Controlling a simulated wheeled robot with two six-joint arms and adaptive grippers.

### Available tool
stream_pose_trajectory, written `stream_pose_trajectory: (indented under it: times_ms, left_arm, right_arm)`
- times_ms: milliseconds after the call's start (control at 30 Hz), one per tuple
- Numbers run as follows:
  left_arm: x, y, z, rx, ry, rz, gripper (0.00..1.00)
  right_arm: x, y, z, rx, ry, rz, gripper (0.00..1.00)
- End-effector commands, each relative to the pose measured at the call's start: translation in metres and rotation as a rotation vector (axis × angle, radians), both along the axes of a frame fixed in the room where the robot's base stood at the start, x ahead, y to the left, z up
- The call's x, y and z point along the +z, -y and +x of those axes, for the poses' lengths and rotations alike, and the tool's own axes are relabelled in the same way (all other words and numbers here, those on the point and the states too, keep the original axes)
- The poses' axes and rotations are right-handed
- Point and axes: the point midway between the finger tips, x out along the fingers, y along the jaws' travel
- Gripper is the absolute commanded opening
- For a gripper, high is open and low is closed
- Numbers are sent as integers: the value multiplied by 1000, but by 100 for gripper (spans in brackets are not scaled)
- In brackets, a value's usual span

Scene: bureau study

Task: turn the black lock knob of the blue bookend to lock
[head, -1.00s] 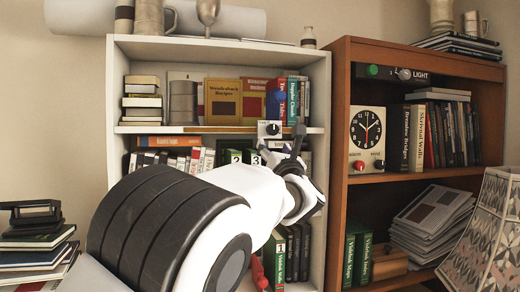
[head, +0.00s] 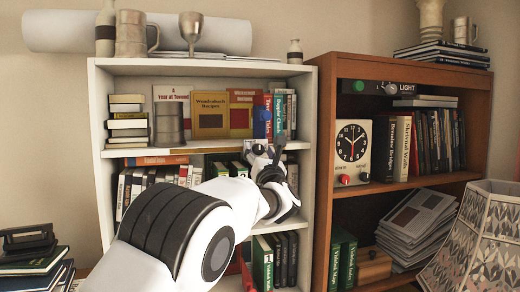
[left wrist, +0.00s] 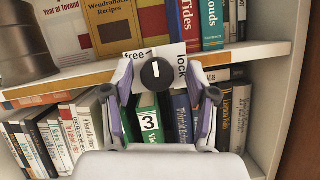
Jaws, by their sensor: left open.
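The black lock knob (left wrist: 154,72) shows in the left wrist view on a white plate (left wrist: 131,63) at the shelf's front edge. The plate reads "free" at left and "lock" at right. The knob's white mark stands about upright between the words. My left gripper (left wrist: 160,94) is open, with one finger on each side of the knob and no visible contact. In the head view my left gripper (head: 272,166) is in front of the plate and largely hides it. A blue rounded part (head: 262,114), perhaps the blue bookend, stands among the books above. My right gripper is not in view.
The white bookcase (head: 205,68) holds books on several shelves. Green binders (left wrist: 150,118) stand just below the knob. A brown bookcase (head: 326,150) with a clock (head: 352,145) stands at right. A patterned lampshade (head: 470,240) is at the lower right.

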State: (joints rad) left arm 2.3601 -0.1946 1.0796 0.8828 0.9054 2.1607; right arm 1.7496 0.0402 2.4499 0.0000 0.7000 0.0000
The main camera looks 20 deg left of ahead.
Motion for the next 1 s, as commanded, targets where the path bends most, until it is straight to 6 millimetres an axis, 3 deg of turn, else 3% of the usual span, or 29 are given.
stream_pose_trajectory:
  times_ms: [33, 167, 567, 1000]
  left_arm:
    - [0, 0, 0, 0, 0, 0, 47]
    - [0, 0, 0, 0, 0, 0, 1]
    - [0, 0, -1, 0, -13, 22, 0]
    - [-2, -1, -2, 0, -158, 242, 0]
  right_arm:
    - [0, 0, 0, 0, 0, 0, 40]
    - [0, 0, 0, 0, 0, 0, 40]
    - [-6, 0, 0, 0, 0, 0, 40]
    - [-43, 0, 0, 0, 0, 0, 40]
